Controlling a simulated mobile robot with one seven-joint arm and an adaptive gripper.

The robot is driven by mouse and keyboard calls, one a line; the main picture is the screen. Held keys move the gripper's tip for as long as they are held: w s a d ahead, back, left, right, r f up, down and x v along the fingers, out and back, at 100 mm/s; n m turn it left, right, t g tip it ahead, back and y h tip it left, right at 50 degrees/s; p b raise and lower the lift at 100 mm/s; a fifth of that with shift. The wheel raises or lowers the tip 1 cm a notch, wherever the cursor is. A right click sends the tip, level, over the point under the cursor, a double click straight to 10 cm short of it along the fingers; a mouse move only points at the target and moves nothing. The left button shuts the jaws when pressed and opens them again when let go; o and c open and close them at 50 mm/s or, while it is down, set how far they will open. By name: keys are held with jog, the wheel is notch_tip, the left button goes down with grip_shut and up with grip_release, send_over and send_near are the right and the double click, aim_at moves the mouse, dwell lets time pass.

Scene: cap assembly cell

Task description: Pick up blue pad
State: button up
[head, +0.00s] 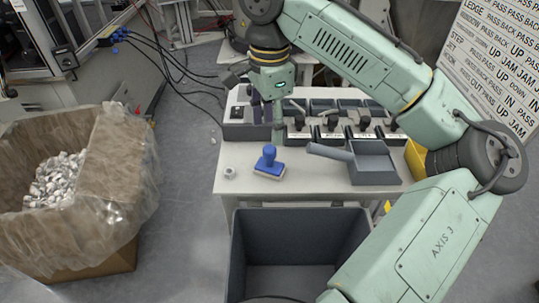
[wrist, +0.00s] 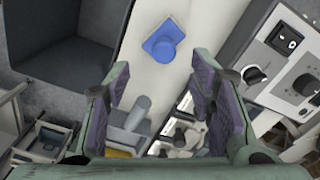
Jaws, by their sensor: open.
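The blue pad (head: 269,160) stands upright on the white table near its front left. It has a round blue knob handle on a flat blue base with a pale underside. In the wrist view the blue pad (wrist: 161,43) lies beyond the fingertips, near the top middle. My gripper (head: 272,117) hangs above the table behind the pad, apart from it. In the wrist view my gripper (wrist: 160,90) has its two purple-lined fingers spread wide, with nothing held between them.
A grey scoop tray (head: 375,165) sits right of the pad. A small white piece (head: 230,173) lies left of it. Several dark small bins (head: 330,138) line the table's back. A large grey bin (head: 240,255) stands in front. A lined carton (head: 125,170) stands at left.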

aim_at(270, 148)
notch_tip(270, 148, down, 3)
jog(key=shift+s+f, duration=0.1)
jog(key=shift+s, duration=0.05)
jog(key=shift+w+f+p, duration=0.2)
jog(key=shift+f+p, duration=0.25)
jog(key=shift+f, duration=0.9)
jog(key=shift+w+f+p, duration=0.2)
jog(key=shift+f+p, duration=0.25)
jog(key=shift+f, duration=0.9)
jog(key=shift+c, duration=0.5)
grip_shut()
